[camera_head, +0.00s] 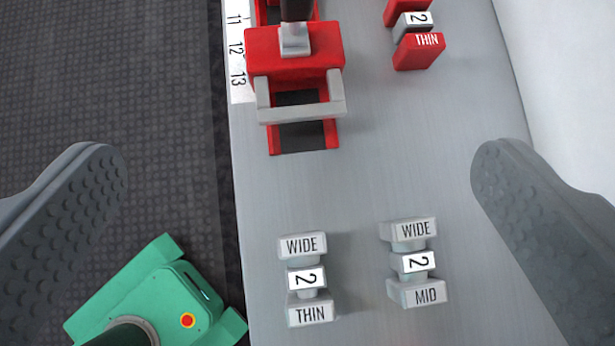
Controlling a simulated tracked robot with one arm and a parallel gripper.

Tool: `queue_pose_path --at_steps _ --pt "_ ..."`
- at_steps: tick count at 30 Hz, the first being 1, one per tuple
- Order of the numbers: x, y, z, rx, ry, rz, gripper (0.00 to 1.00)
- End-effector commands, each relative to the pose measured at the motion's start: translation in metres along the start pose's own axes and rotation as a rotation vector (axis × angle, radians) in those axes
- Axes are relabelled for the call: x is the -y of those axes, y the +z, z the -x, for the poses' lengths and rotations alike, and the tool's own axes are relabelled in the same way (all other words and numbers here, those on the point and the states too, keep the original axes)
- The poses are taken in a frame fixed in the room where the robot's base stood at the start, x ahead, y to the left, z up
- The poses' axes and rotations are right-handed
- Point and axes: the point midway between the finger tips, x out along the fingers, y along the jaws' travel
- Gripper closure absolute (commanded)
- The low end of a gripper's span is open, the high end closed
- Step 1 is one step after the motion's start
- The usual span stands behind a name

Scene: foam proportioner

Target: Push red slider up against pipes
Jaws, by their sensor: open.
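The red slider (292,62) sits on a red rail at the top centre, with a grey U-shaped handle (300,113) on its near side. A dark pipe stub with a grey fitting shows at the top of the slider; the rest is cut off by the frame edge. My gripper (298,175) is open, with one ridged grey finger at the far left and one at the far right. The fingers are wide apart and touch nothing. The slider and handle lie ahead of the gap between them.
Grey blocks labelled WIDE 2 THIN (306,280) and WIDE 2 MID (415,262) stand on the grey panel (400,170). A red THIN block (415,40) is at the upper right. A numbered scale (238,55) runs along the panel's left edge. A green device (165,300) is at lower left.

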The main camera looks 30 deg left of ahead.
Motion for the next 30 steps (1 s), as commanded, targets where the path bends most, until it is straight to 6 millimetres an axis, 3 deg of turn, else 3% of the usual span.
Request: queue_pose_path --at_steps 1,3,8,14,30 --pt "-0.007 0.023 -0.019 0.008 -0.025 0.010 0.01" --pt "-0.011 0.041 -0.032 0.015 -0.057 0.030 0.01" --pt "-0.016 0.066 -0.049 0.024 -0.095 0.055 0.01" --pt "-0.014 0.069 -0.066 0.025 -0.105 0.061 0.01" --pt "-0.005 0.071 -0.161 0.025 -0.101 0.060 0.01"
